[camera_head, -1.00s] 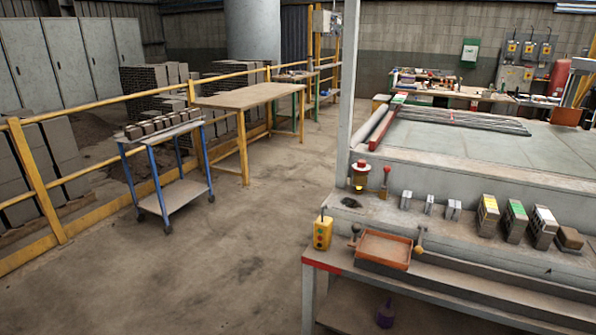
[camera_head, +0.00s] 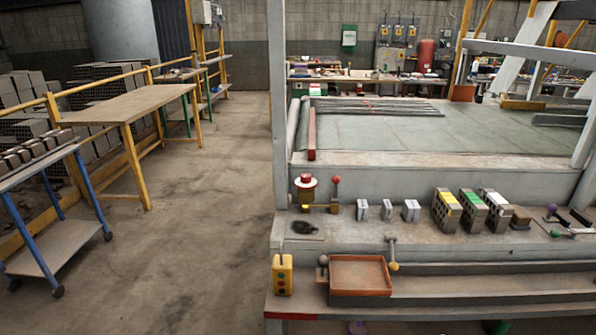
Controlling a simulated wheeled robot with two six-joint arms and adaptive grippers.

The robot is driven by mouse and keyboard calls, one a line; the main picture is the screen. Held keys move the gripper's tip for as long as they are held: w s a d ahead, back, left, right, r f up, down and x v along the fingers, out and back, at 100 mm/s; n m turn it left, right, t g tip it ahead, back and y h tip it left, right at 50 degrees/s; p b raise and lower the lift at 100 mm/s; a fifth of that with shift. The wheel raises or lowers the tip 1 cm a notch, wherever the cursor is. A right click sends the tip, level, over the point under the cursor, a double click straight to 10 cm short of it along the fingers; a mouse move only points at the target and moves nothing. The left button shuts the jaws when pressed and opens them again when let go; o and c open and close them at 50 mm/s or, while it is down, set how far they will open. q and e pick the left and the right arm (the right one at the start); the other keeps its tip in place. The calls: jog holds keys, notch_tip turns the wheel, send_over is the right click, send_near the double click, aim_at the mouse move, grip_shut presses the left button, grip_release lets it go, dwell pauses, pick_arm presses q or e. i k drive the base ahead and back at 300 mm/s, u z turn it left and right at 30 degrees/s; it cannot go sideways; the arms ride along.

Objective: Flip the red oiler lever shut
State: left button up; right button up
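The oiler (camera_head: 305,193), with a red cap and an amber body, stands at the left end of the grey machine ledge. Just right of it is a lever with a red knob (camera_head: 335,182) on top of a thin stem. The lever stands roughly upright on a small brownish base. Which lever belongs to the oiler is not marked in the picture. Neither of my grippers is in view, and nothing touches the lever.
A yellow button box (camera_head: 283,274), an orange tray (camera_head: 360,275) and a yellow-knobbed lever (camera_head: 393,254) are below the ledge. Grey blocks (camera_head: 387,209) and colour-topped hollow bricks (camera_head: 447,211) stand to the right. A blue-legged cart (camera_head: 46,190) is left; open floor (camera_head: 195,225) lies between.

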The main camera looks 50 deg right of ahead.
aim_at(336, 180)
jog(key=i, duration=2.6)
jog(key=z, duration=3.55)
